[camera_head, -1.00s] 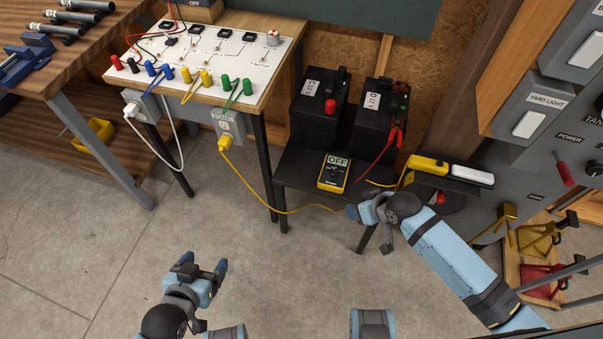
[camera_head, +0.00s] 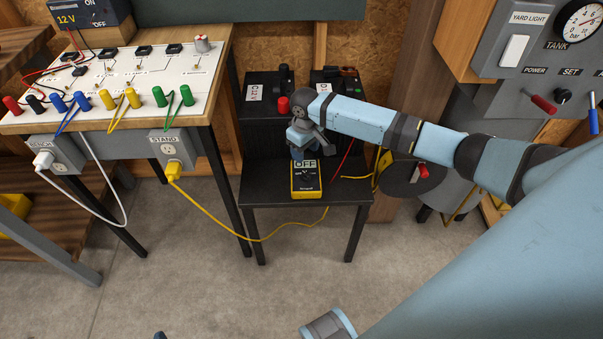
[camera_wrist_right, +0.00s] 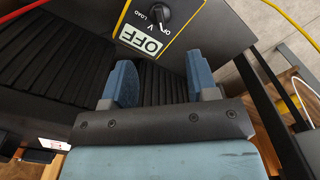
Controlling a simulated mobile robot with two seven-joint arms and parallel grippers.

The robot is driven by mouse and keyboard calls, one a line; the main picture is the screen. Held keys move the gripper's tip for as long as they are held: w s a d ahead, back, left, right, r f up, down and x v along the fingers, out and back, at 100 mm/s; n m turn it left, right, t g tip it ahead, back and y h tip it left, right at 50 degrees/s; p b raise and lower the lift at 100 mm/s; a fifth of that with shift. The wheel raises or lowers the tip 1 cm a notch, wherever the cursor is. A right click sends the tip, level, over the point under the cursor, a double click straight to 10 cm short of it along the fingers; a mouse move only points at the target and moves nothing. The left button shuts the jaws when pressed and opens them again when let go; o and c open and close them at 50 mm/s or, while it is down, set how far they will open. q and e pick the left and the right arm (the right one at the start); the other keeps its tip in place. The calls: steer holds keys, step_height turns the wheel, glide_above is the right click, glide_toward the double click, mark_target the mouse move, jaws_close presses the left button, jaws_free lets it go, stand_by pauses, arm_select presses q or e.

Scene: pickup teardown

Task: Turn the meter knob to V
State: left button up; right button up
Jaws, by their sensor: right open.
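The yellow and black meter (camera_head: 306,180) lies on the black stand, and its display reads OFF. In the right wrist view the meter's display (camera_wrist_right: 141,39) appears upside down. Its dark round knob (camera_wrist_right: 160,14) shows at the top edge, beside the labels OFF, V and LOAD. My right gripper (camera_head: 303,150) is just behind the meter's display end, above the stand. Only a tiny tip of my left gripper (camera_head: 160,335) shows at the bottom edge.
Two black batteries stand behind the meter; the left one (camera_head: 256,110) has a red terminal cap. The small black stand (camera_head: 262,190) has bare top left of the meter. A workbench panel (camera_head: 130,75) with coloured plugs is at left. A yellow cord (camera_head: 215,215) hangs in front.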

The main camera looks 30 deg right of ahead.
mark_target(304, 172)
step_height(304, 172, down, 10)
steer(key=shift+a+r+b, duration=0.1)
steer(key=shift+r+b, duration=0.15)
steer(key=shift+b, duration=0.9)
steer(key=c, duration=0.8)
